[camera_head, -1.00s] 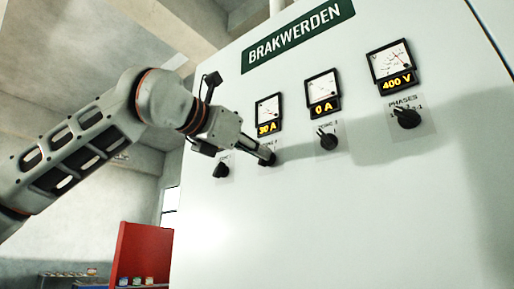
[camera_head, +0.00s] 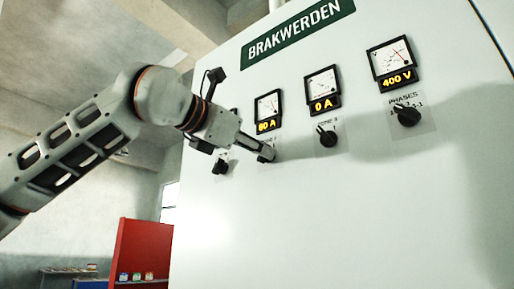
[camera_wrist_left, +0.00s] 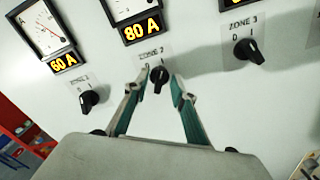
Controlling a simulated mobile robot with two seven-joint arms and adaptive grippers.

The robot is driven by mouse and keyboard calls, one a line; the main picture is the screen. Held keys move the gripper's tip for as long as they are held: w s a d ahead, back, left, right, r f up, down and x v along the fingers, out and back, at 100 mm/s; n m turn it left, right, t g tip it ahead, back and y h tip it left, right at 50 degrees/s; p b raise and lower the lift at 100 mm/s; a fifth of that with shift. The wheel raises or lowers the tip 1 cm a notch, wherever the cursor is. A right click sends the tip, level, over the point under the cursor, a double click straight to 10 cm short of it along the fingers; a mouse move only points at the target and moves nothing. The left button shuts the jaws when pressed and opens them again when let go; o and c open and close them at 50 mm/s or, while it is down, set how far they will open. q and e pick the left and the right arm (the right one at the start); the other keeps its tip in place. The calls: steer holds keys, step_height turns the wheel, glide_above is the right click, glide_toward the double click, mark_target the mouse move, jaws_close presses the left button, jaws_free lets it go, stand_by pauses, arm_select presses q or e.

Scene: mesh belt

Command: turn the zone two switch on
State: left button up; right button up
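The zone 2 switch is a black rotary knob (camera_wrist_left: 159,77) on a pale plate in the left wrist view. Its handle leans up to the right, like the zone 1 knob (camera_wrist_left: 89,100) and unlike the zone 3 knob (camera_wrist_left: 248,51), which leans up to the left. The meter above zone 2 (camera_head: 268,110) reads 80 A. My left gripper (camera_wrist_left: 161,80) has its fingers parted on either side of the zone 2 knob, with narrow gaps apparently between. In the head view my left gripper (camera_head: 268,155) mostly covers that knob. My right gripper is not in view.
The zone 3 meter (camera_head: 323,89) reads 0 A, and the phases meter (camera_head: 392,64) reads 400 V above its own knob (camera_head: 406,115). The zone 1 meter (camera_wrist_left: 45,35) reads 60 A. A red cabinet (camera_head: 142,250) stands lower left. The lower panel is bare.

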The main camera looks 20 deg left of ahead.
arm_select(q)
steer(key=shift+s, duration=0.1)
steer(key=v, duration=1.1)
steer(key=shift+s+a, duration=0.15)
steer(key=shift+s, duration=0.25)
steer(key=shift+r, duration=0.1)
